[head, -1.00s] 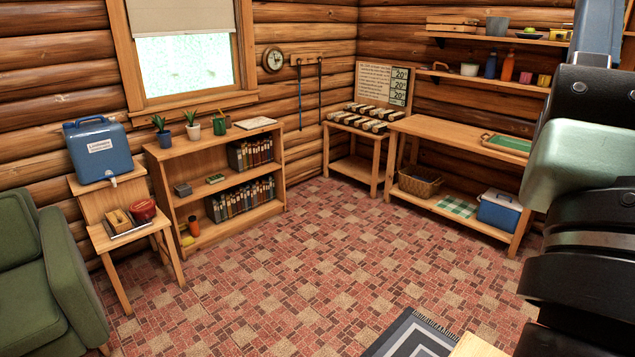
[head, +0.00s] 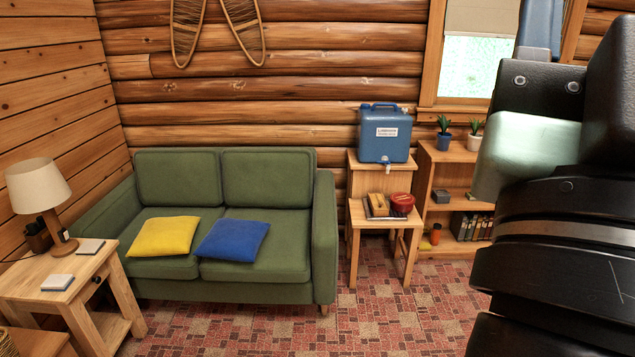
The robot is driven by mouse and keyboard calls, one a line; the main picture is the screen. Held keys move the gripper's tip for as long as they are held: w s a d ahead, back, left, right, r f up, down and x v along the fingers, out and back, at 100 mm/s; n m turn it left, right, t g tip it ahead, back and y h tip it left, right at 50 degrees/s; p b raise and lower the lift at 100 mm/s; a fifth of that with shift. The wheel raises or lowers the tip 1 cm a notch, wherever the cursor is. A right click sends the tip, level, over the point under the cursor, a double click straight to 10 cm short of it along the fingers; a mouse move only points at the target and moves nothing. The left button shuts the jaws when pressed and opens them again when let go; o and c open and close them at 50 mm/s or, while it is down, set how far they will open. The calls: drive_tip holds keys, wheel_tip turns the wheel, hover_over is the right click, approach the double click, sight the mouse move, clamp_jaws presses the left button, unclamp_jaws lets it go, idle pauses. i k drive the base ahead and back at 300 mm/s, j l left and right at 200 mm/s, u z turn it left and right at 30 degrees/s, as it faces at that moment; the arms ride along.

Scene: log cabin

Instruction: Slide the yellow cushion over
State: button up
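The yellow cushion (head: 163,237) lies flat on the left seat of the green sofa (head: 265,180) in the head view. A blue cushion (head: 232,240) lies just to its right, near the middle of the seat; the two are very close, and I cannot tell whether they touch. My arm fills the right edge of the view, well apart from the sofa. My gripper is not in view.
A side table (head: 65,292) with a lamp (head: 40,195) stands left of the sofa. A wooden stand (head: 374,217) with a blue water container (head: 385,133) is at its right, then a bookshelf (head: 440,180). Patterned floor (head: 370,325) in front is clear.

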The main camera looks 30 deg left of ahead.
sight(159, 236)
drive_tip(key=i+j+u, duration=0.15)
drive_tip(key=u, duration=0.25)
drive_tip(key=i+j+u, duration=0.15)
drive_tip(key=u, duration=0.3)
drive_tip(key=i+j+u, duration=0.15)
drive_tip(key=u, duration=0.25)
drive_tip(key=i+u, duration=0.2)
drive_tip(key=u, duration=0.2)
drive_tip(key=i+l+u, duration=0.1)
drive_tip(key=i+u, duration=0.25)
drive_tip(key=i, duration=0.15)
drive_tip(key=i+l+u, duration=0.3)
drive_tip(key=i, duration=0.2)
drive_tip(key=i+l+u, duration=0.35)
drive_tip(key=i, duration=0.15)
drive_tip(key=i+l, duration=0.75)
